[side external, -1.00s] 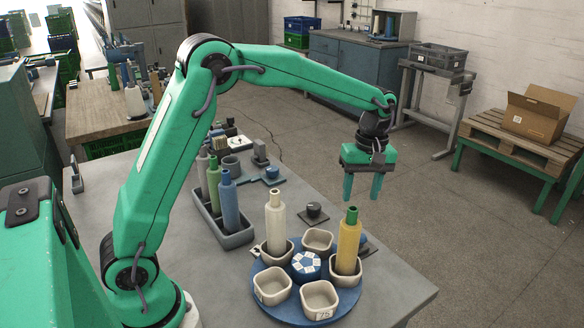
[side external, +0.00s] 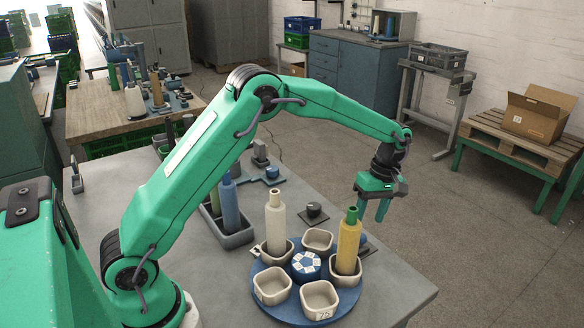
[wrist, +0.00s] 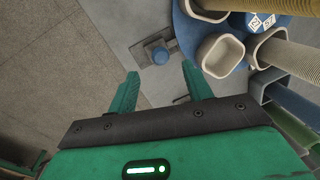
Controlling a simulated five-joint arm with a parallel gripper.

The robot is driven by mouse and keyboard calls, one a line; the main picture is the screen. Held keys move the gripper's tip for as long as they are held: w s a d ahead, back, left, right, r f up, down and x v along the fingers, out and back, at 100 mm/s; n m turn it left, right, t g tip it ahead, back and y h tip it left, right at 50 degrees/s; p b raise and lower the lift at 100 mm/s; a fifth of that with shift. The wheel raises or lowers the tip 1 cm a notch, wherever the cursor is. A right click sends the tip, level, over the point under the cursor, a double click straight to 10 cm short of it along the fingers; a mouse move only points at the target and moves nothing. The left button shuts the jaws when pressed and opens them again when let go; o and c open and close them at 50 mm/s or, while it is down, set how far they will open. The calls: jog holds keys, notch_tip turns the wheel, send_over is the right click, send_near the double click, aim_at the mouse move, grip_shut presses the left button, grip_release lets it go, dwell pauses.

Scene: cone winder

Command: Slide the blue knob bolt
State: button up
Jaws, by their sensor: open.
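The blue knob bolt (wrist: 160,55) shows in the wrist view as a round blue knob on a dark grey mount near the table edge. In the side view, the bolt (side external: 365,239) is mostly hidden behind the yellow bobbin, with only a small part showing at its right. My gripper (side external: 373,218) is open and empty, tilted, above and beyond the table's far edge. In the wrist view, the knob lies just past the gap between my gripper's fingertips (wrist: 159,73), apart from them.
A blue turntable (side external: 262,304) with beige cups stands beside the bolt. A dark knob on a plate (side external: 314,211) and a bobbin rack (side external: 237,239) are farther left. Open floor lies right.

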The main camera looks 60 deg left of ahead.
aim_at(363, 234)
jog(key=shift+s+a+f, duration=0.1)
jog(key=shift+s+f, duration=0.1)
jog(key=shift+f, duration=0.8)
jog(key=shift+s+f, duration=0.2)
jog(key=shift+f, duration=0.85)
jog(key=shift+s+a+f, duration=0.1)
jog(key=shift+s+f, duration=0.1)
jog(key=shift+f, duration=0.8)
jog(key=shift+c, duration=0.4)
